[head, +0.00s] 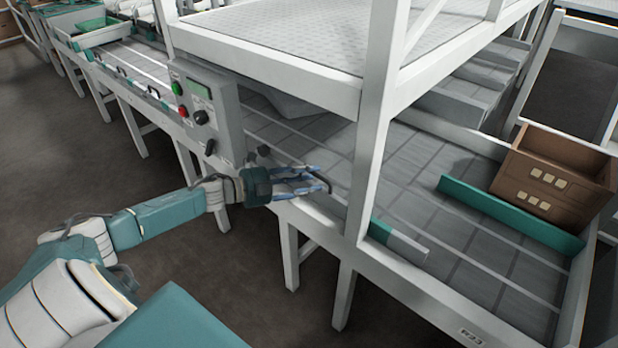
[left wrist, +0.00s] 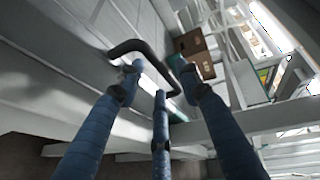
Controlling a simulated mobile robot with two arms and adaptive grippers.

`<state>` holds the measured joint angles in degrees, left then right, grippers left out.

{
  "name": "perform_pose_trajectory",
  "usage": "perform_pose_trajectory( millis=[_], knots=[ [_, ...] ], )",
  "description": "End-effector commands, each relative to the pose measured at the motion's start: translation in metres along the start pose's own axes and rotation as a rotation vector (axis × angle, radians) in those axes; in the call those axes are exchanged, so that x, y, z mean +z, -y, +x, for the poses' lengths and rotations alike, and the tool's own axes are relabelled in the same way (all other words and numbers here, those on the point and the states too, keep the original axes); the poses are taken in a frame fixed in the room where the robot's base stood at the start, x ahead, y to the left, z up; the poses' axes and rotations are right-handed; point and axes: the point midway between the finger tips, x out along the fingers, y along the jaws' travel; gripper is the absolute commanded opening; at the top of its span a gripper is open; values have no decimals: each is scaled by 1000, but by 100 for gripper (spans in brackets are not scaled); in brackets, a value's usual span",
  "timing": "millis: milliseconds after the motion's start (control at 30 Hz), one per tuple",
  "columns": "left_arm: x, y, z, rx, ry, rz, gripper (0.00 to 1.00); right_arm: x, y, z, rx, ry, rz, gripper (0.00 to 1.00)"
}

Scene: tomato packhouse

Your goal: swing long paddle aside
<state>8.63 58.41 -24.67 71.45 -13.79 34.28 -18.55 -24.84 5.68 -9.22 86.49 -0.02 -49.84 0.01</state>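A long green paddle (head: 510,215) stands on edge across the grey conveyor belt at the right. A brown crate (head: 553,176) sits right behind it. My left gripper (head: 318,180) is over the conveyor's near edge, left of the white post. Its blue fingers are apart, with a black bent handle (head: 328,184) at their tips. In the left wrist view the handle (left wrist: 138,46) runs between and in front of the fingers; I cannot tell whether they touch it. What the handle joins is unclear. My right gripper is not in view.
A shorter green and grey paddle (head: 400,241) lies near the conveyor's front rail. A white post (head: 371,150) holds up a shelf (head: 290,35) above the belt. A grey control box (head: 205,110) with buttons stands left of my gripper. The floor in front is clear.

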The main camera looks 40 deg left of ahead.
Motion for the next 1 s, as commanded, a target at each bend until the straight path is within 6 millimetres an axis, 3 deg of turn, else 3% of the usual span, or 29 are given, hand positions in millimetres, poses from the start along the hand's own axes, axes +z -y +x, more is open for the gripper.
perform_pose_trajectory(
  millis=[267,800,1000],
  knots=[
    [1,1,-5,-2,2,0,35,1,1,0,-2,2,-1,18],
    [0,-2,-92,3,2,-2,35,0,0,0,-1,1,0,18],
    [0,-1,-113,2,3,-1,35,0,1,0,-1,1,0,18]
  ],
)
